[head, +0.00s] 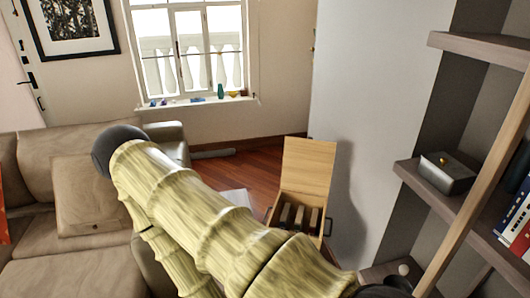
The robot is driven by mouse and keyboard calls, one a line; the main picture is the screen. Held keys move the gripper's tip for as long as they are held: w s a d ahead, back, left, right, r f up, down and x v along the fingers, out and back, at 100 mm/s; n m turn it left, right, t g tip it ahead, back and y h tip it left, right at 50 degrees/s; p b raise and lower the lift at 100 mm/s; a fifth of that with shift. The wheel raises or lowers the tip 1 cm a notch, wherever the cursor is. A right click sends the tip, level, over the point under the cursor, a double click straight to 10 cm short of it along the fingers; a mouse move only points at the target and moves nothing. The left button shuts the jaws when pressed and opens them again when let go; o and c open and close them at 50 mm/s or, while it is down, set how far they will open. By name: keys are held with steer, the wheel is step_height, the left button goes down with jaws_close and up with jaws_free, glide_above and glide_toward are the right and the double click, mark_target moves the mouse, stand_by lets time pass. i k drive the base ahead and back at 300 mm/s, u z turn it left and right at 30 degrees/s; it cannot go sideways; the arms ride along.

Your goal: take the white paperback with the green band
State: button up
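Several books (515,222) stand on a shelf at the right edge in the head view, cut off by the frame. Blue, red and white spines show among them. I cannot make out clearly which one is the white paperback with the green band. My gripper is not in view. A thick yellow-green, bamboo-patterned arm of mine crosses the lower middle of the view.
A grey box (447,173) with a small yellow knob sits on the shelf (425,184) left of the books. A slanted wooden rail (478,180) runs in front of the shelves. An open wooden box (307,170) stands by the wall. A beige sofa (75,255) fills the left.

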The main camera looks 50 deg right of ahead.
mark_target(298, 225)
steer(key=z, duration=0.4)
steer(key=i, duration=0.35)
steer(key=z, duration=0.45)
